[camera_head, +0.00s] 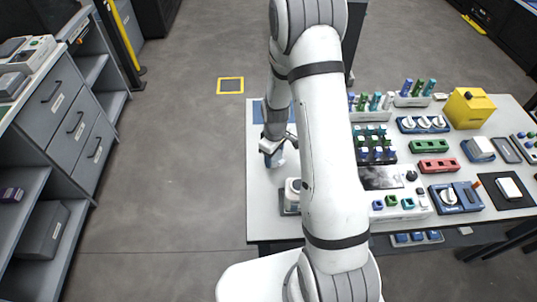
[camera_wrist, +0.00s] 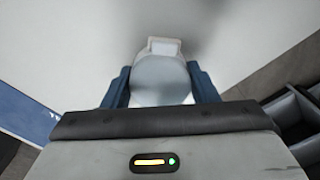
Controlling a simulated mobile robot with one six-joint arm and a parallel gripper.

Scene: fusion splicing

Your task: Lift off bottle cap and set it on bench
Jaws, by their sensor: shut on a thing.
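My gripper (camera_wrist: 160,88) has its two blue fingers shut on a pale grey, rounded piece that looks like the bottle cap (camera_wrist: 160,76). A small white tab shows at its far edge in the wrist view. In the head view my gripper (camera_head: 274,158) is over the left end of the white bench (camera_head: 262,212). Whether the held piece touches the bench, I cannot tell. A white, round-topped container that may be the bottle (camera_head: 293,188) stands in a grey holder nearer the front, partly hidden by my arm.
A blue mat (camera_head: 257,112) lies at the bench's back left corner. To the right stand racks of coloured vials, a yellow box (camera_head: 468,108) and several small devices. A grey drawer cabinet (camera_head: 75,125) stands left, across open floor. The bench's left strip looks mostly clear.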

